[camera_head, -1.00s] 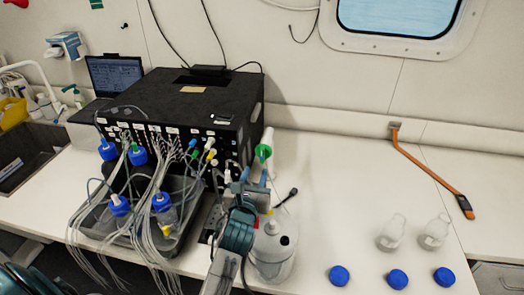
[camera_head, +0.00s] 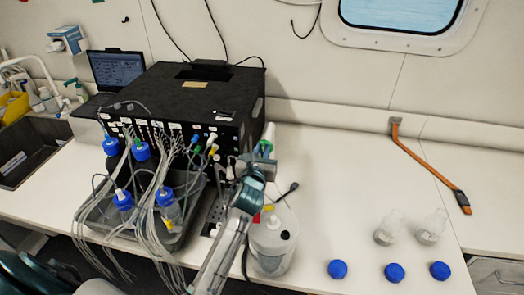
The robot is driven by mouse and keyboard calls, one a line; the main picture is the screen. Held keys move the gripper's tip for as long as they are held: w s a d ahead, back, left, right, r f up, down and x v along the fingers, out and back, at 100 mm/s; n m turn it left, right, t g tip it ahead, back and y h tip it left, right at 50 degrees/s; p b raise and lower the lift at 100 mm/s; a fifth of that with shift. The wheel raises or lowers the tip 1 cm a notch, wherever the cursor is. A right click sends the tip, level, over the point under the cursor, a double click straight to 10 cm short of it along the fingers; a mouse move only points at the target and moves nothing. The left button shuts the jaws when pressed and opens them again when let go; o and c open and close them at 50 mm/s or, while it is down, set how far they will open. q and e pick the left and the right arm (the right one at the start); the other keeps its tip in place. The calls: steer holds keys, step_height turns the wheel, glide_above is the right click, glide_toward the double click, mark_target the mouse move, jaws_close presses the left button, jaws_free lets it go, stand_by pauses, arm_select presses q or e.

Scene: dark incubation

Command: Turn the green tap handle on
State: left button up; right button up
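The green tap handle (camera_head: 267,147) is at the right front corner of the black box, by a white cone-shaped part. It is partly hidden by my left gripper (camera_head: 263,158), which has its fingertips right at it. I cannot tell whether the fingers touch the handle or are closed on it. My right gripper is not in view.
The black box (camera_head: 190,98) has many tubes running to blue-capped bottles in a grey tray (camera_head: 190,232). A white canister (camera_head: 272,245) stands just right of my arm. Clear bottles (camera_head: 390,228), blue caps (camera_head: 338,269) and an orange tool (camera_head: 425,163) lie on the right; the counter between is free.

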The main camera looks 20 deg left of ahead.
arm_select(q)
jaws_close()
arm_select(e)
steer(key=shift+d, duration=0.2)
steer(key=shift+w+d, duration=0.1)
arm_select(q)
steer(key=shift+n, duration=0.3)
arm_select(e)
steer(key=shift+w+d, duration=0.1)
arm_select(q)
steer(key=n, duration=0.4)
steer(key=a+f+n+b, duration=0.1)
steer(key=n, duration=0.3)
steer(key=a+n, duration=0.1)
steer(key=n, duration=0.4)
steer(key=shift+s+f+b, duration=0.25)
steer(key=shift+b, duration=0.05)
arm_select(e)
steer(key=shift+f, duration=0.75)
